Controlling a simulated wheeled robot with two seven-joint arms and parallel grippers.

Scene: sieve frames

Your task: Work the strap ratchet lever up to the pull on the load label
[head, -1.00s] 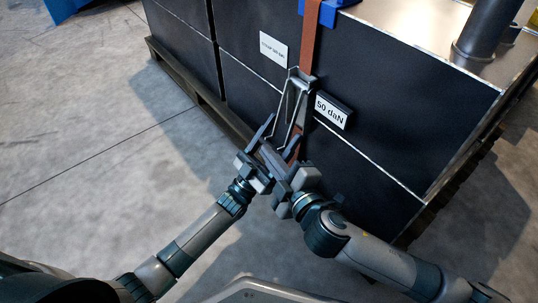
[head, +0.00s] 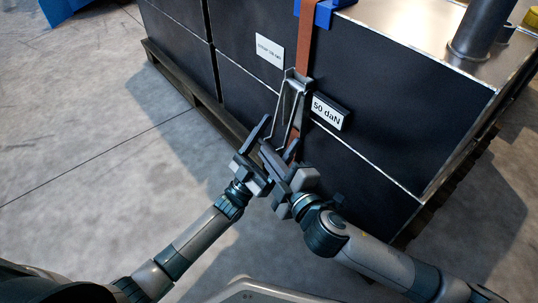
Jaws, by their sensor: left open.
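The strap ratchet (head: 293,88) is a grey metal piece on the orange strap (head: 306,48), against the front of a dark crate. Its long lever frame (head: 279,118) slants down toward my grippers. The load label (head: 327,112), a white plate reading "50 daN", sits just right of the ratchet. My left gripper (head: 267,138) is open, one long finger standing left of the lever's lower end. My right gripper (head: 284,158) is close beside it, at the strap's lower part. The two grippers overlap in view, so contact with the lever and the right finger gap are unclear.
The dark crate (head: 385,125) stands on a wooden pallet (head: 190,88). A blue corner guard (head: 322,12) bears the strap at the top edge. A small white sign (head: 270,50) is left of the strap. A metal cylinder (head: 478,30) stands on top.

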